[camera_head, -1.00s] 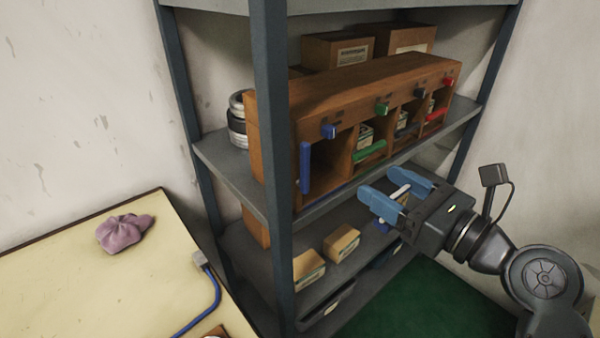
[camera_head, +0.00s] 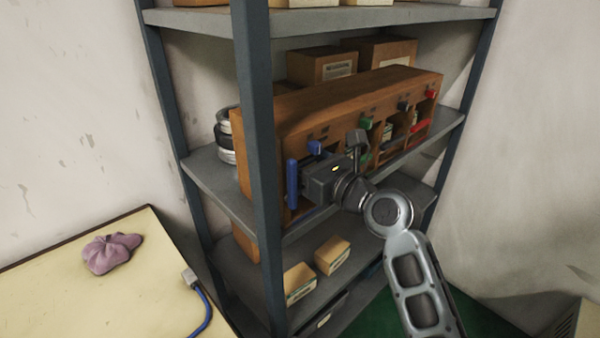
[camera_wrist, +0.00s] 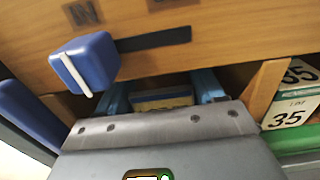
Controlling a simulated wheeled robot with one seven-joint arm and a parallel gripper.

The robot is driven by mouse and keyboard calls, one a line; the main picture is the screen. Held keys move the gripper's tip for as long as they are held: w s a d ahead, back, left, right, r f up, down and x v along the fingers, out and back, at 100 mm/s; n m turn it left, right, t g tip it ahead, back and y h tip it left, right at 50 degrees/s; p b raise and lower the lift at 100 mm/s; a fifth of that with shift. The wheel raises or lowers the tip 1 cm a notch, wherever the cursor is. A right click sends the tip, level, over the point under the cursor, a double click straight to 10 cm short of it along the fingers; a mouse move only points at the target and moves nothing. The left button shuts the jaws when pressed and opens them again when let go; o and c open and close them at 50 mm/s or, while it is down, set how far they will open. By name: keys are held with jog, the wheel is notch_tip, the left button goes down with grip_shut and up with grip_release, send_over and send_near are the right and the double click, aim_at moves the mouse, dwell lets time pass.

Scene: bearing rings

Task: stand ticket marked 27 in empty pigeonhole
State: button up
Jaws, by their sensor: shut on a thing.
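The wooden pigeonhole rack (camera_head: 345,100) stands on the middle shelf, with blue, green, dark and red knobs over its openings. My gripper (camera_head: 325,182) is at the leftmost opening, beneath the blue knob (camera_head: 315,147); it hides most of that opening. In the wrist view, the fingers of my gripper (camera_wrist: 163,88) reach into that opening under the blue knob (camera_wrist: 83,62). My gripper is shut on the ticket (camera_wrist: 163,101), of which only a tan strip with a dark edge shows between the fingers. Its number cannot be read.
A blue bar (camera_head: 292,183) stands upright left of the opening. A divider (camera_wrist: 262,92) separates it from the neighbouring hole, where tickets marked 35 (camera_wrist: 290,118) stand behind a green bar (camera_wrist: 290,143). A shelf post (camera_head: 257,150) rises close to the left. Small boxes (camera_head: 332,255) lie below.

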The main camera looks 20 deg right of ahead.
jog(key=shift+f+b, duration=0.3)
jog(key=shift+f, duration=1.2)
jog(key=shift+f, duration=0.15)
jog(key=o, duration=0.8)
jog(key=shift+r, duration=0.2)
jog(key=v, duration=1.2)
